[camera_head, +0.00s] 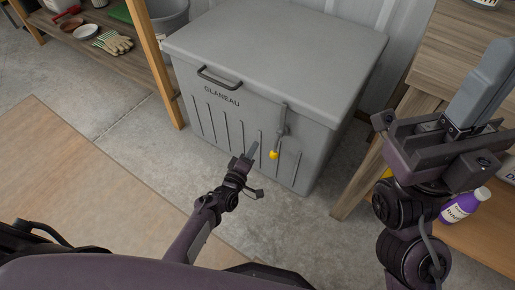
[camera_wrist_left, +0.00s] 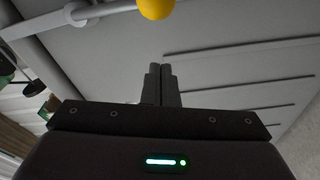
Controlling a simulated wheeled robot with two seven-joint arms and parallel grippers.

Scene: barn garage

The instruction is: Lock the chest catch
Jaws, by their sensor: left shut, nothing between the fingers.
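A grey chest (camera_head: 240,90) with a closed lid and a dark handle stands against the wall in the head view. Its catch (camera_head: 282,130) is a grey lever on the front right, hanging down and ending in a yellow knob (camera_head: 273,155). My left gripper (camera_head: 252,149) is shut and empty, just left of the knob and apart from it. In the left wrist view the shut fingers (camera_wrist_left: 161,84) point at the chest front, with the yellow knob (camera_wrist_left: 156,8) at the top edge. My right gripper (camera_head: 482,85) is at the right; its finger opening is unclear.
A wooden shelf (camera_head: 150,70) with gloves (camera_head: 112,42) and dishes stands left of the chest. A wooden workbench (camera_head: 440,60) stands to the right, with a purple bottle (camera_head: 465,205) on its lower shelf.

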